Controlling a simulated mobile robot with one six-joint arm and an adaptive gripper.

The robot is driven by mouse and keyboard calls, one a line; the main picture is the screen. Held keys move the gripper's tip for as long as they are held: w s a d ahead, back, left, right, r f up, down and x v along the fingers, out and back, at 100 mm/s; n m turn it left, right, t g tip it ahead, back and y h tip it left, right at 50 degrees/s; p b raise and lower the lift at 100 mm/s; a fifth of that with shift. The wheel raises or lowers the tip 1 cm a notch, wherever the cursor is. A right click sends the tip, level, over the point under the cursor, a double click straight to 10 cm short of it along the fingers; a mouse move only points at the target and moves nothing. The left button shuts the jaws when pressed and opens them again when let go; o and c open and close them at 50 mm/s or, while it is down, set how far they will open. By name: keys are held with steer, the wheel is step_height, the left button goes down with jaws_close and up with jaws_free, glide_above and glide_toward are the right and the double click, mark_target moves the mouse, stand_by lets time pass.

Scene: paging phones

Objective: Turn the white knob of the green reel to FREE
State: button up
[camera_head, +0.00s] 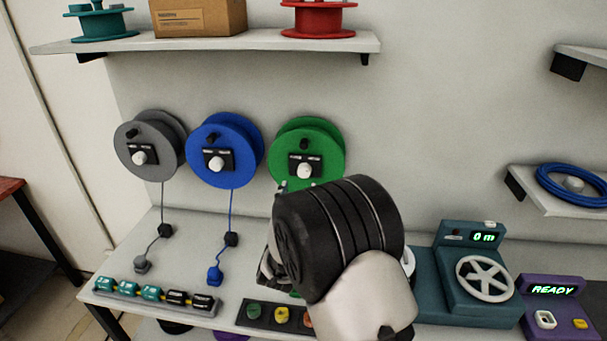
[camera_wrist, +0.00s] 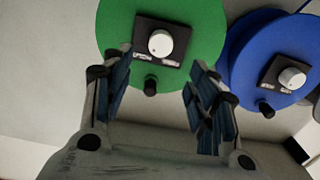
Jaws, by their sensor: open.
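The green reel (camera_head: 318,148) is mounted on the wall, rightmost of three reels. Its white knob (camera_head: 304,171) sits on a black plate with small labels too small to read. In the wrist view the green reel (camera_wrist: 190,25) fills the upper middle, with the white knob (camera_wrist: 160,43) on its plate (camera_wrist: 145,58) and a black crank handle (camera_wrist: 150,86) nearby. My gripper (camera_wrist: 160,75) is open and empty, its fingers on either side of the knob in the picture, apart from it.
The blue reel (camera_head: 223,150) hangs close beside the green one, and the grey reel (camera_head: 148,145) is farther left. A shelf (camera_head: 220,42) runs above. A teal device with a wheel (camera_head: 440,287) and a purple READY box (camera_head: 535,307) stand on the right.

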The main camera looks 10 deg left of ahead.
mark_target(304, 172)
steer(key=w, duration=0.5)
steer(key=w+b, duration=0.1)
steer(key=w, duration=0.4)
steer(key=shift+w+d, duration=0.2)
steer(key=shift+w, duration=0.1)
steer(key=shift+c, duration=0.5)
steer(key=c, duration=1)
